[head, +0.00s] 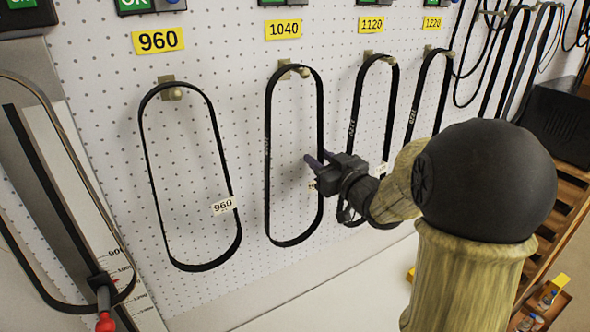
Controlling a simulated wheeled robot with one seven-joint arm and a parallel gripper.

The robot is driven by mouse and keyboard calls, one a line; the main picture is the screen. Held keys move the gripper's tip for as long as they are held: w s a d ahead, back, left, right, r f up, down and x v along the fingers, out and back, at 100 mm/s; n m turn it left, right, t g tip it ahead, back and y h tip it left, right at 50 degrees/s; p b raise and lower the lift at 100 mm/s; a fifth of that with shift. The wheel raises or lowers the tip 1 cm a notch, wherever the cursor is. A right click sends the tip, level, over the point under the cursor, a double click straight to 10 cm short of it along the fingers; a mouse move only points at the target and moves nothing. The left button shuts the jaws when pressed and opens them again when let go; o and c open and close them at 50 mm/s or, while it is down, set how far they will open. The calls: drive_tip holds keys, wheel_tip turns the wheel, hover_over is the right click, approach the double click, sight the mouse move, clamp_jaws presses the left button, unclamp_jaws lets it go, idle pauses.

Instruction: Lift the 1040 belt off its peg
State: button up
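The 1040 belt (267,150) is a long black loop hanging from its peg (304,72) on the white pegboard, under the yellow 1040 label (283,29). Its top still passes over the peg and its lower end hangs free. My gripper (316,162) is at the belt's right strand, about halfway down, coming in from the right. Its dark purplish fingers overlap the strand in this view. I cannot tell whether they are closed on the belt or only beside it. A small pale tag shows just below the fingers, partly covered.
The 960 belt (148,165) hangs to the left with clear board between. The 1120 belt (355,100) hangs close on the right, partly behind my gripper. The 1220 belt (416,100) is beyond it. A measuring board (75,190) with a red-handled part stands at far left.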

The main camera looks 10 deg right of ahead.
drive_tip(key=shift+c, duration=0.4)
clamp_jaws()
